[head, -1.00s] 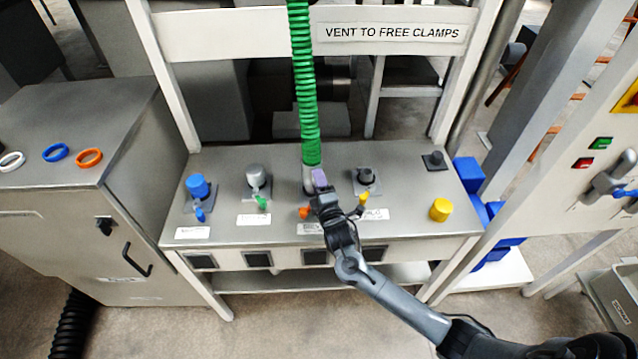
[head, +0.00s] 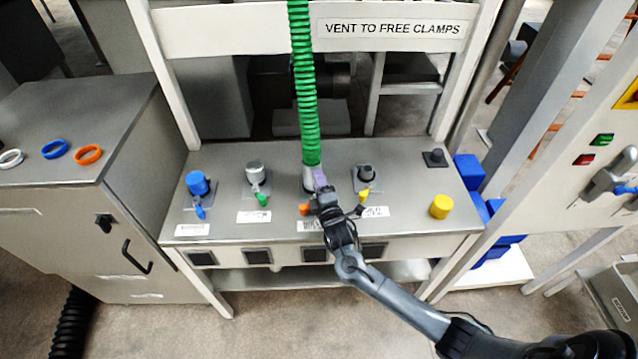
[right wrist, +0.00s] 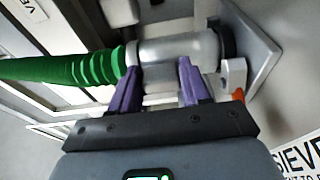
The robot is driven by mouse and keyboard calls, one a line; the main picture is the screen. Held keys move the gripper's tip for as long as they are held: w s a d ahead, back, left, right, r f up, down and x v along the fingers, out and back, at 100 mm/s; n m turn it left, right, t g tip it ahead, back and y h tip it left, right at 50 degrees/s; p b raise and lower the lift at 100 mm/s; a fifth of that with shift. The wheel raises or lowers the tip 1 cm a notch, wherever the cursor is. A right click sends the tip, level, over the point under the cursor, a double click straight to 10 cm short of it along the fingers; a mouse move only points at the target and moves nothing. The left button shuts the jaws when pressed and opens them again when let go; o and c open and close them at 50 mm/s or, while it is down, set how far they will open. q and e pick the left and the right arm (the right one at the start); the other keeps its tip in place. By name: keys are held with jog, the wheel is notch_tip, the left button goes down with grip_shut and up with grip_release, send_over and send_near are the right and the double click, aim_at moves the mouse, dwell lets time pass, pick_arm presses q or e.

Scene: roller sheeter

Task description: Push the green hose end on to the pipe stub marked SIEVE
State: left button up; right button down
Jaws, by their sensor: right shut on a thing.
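The green hose (head: 306,100) hangs down from above to the bench, and its ribbed end shows in the right wrist view (right wrist: 75,68). A pale grey cuff (right wrist: 182,50) is on the hose end. My right gripper (head: 320,180) is shut on this cuff, with its purple fingers (right wrist: 158,88) across it. The cuff's far end meets a dark ring (right wrist: 228,45) at the stub's square base plate (right wrist: 258,52); I cannot tell how far on it sits. A label reading SIEVE (right wrist: 297,155) is beside it. My left gripper is not in view.
Stubs with a blue cap (head: 197,184), a grey cap (head: 255,170) and a black cap (head: 366,174) stand on the bench, with small coloured levers. A yellow cap (head: 440,206) lies at the right. Coloured rings lie on the left cabinet (head: 60,190).

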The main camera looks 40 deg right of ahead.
jog(key=shift+f, duration=0.15)
jog(key=shift+c, duration=2.2)
grip_release()
jog(key=shift+f, duration=0.15)
jog(key=p+v, duration=0.2)
jog(key=v, duration=0.8)
jog(key=shift+s+a, duration=0.15)
jog(key=shift+s, duration=0.25)
